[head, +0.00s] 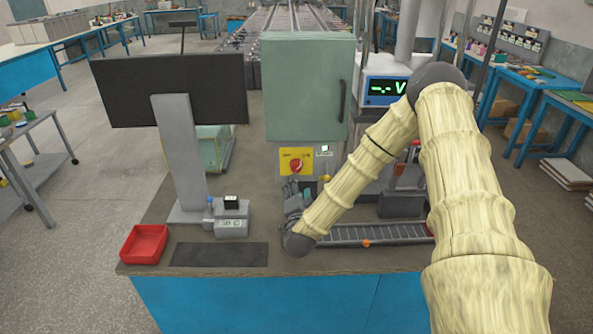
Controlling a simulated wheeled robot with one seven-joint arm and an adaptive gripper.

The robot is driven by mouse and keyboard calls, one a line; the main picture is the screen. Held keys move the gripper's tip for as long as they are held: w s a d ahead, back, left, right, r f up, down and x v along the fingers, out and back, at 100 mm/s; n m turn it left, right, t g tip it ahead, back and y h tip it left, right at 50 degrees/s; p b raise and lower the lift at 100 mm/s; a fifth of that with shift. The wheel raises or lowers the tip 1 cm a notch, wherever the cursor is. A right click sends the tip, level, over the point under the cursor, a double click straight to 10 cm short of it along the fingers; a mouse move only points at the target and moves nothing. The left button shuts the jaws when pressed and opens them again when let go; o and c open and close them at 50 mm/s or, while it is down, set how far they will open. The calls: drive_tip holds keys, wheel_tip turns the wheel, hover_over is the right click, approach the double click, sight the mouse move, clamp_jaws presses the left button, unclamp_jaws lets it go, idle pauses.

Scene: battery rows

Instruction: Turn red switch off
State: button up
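The red switch (296,165) is a round red knob on a yellow plate (284,155) with small dark lettering, too small to read. The plate is below the green cabinet (300,90) at the middle of the head view. My gripper (290,185) is just below the knob, pointing up and away from me toward the plate. It appears small and grey, partly hidden by my wrist. I cannot tell whether it touches the knob or how its fingers stand.
A monitor (170,90) on a grey stand is at the left. A red tray (145,244) and a dark mat (220,254) lie at the table's front left. A roller track (375,234) lies at right, beside my arm. A display (387,91) reads "-.- V".

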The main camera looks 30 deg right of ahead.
sight(297, 169)
drive_tip(key=p+x, duration=0.3)
drive_tip(key=x, duration=0.8)
drive_tip(key=shift+s+d+r+p, duration=0.1)
drive_tip(key=shift+p, duration=0.25)
drive_tip(key=shift+c, duration=0.3)
drive_tip(key=c, duration=1)
